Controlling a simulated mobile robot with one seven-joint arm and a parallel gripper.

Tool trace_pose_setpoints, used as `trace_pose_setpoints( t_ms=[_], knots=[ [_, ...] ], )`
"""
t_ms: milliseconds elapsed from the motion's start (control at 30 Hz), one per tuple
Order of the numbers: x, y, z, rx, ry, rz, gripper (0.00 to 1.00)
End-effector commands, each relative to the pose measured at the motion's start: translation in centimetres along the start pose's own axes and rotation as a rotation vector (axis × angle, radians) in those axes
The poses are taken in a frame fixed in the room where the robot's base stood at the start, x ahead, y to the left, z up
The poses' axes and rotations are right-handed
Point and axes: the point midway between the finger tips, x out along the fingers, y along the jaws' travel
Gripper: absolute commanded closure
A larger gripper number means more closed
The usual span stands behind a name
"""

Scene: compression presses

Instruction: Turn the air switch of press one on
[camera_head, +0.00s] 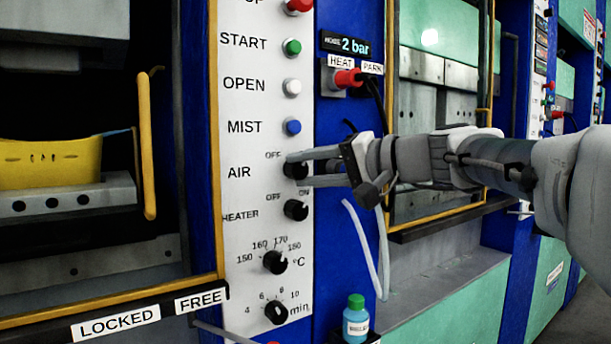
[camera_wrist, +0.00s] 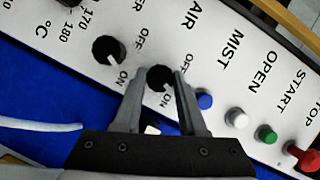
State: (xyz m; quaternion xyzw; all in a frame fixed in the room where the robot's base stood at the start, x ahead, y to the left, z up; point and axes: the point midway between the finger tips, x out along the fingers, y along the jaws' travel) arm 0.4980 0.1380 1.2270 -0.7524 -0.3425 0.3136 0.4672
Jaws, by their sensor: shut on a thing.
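The air switch is a black round knob (camera_head: 296,169) beside the AIR label on the white control panel (camera_head: 242,192). It also shows in the wrist view (camera_wrist: 159,76), with an OFF label and an ON label beside it. My gripper (camera_head: 290,170) reaches in from the right. Its two fingers are shut on the air knob, one on each side, as the wrist view also shows. The fingers partly cover the knob and its ON label in the head view.
The heater knob (camera_head: 296,210) is just below, close to the lower finger. The blue MIST button (camera_head: 293,127) is just above. Temperature (camera_head: 275,262) and minute (camera_head: 276,311) dials are lower. A red plug (camera_head: 347,78) and pale hoses (camera_head: 366,245) are near my arm.

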Motion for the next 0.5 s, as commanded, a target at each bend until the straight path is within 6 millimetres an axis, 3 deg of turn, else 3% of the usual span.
trace_pose_setpoints(
  t_ms=[500],
  knots=[
    [-0.03, 0.12, -0.03, 0.148, 0.002, -0.061, 1.00]
  ],
)
